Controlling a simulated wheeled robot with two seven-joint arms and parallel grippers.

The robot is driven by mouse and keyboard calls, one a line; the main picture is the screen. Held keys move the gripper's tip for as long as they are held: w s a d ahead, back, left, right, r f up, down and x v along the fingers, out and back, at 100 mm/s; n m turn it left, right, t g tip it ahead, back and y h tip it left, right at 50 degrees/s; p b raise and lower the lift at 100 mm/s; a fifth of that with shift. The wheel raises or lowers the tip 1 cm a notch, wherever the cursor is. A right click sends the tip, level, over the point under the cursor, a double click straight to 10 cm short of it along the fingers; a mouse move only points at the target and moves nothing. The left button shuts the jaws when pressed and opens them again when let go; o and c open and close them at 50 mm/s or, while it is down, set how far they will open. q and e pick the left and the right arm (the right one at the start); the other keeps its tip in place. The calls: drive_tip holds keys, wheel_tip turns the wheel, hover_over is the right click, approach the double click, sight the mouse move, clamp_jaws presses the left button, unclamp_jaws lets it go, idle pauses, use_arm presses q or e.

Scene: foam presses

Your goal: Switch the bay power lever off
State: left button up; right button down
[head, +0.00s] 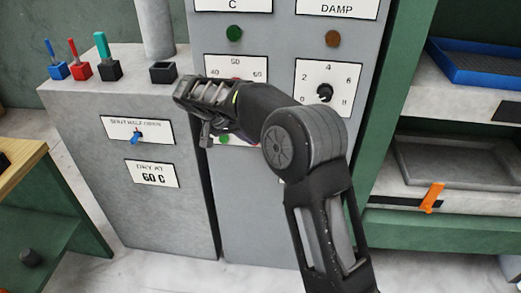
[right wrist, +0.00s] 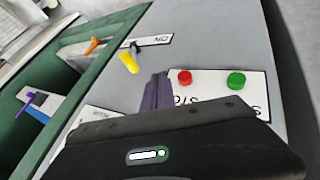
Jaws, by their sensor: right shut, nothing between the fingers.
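In the right wrist view a yellow lever handle (right wrist: 129,63) on a black pivot sticks out of the grey cabinet front, beside a white label (right wrist: 160,40) that reads ON, upside down. I take it for the bay power lever. The head view does not clearly show it, as my arm covers that part of the panel. My right gripper (right wrist: 157,91) is shut and empty, its dark fingers close to the lever handle; whether they touch cannot be told. In the head view my right gripper (head: 205,135) is in front of the cabinet. My left gripper is not in view.
A red button (right wrist: 184,77) and a green button (right wrist: 236,80) sit close to the fingers. A lower grey box (head: 190,215) with a blue knob (head: 137,137) stands left; shelves with a blue tray (head: 480,62) stand right.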

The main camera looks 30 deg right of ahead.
drive_tip(key=shift+s+d+m, duration=0.3)
drive_tip(key=shift+s+m, duration=0.2)
drive_tip(key=shift+s, duration=0.15)
drive_tip(key=s+d+f+p, duration=0.2)
drive_tip(key=d+f+p, duration=0.1)
drive_tip(key=d+f, duration=0.4)
drive_tip(key=shift+s+d+f, duration=0.15)
drive_tip(key=shift+d+f, duration=0.1)
drive_tip(key=shift+d, duration=0.95)
drive_tip(key=shift+s+d, duration=0.1)
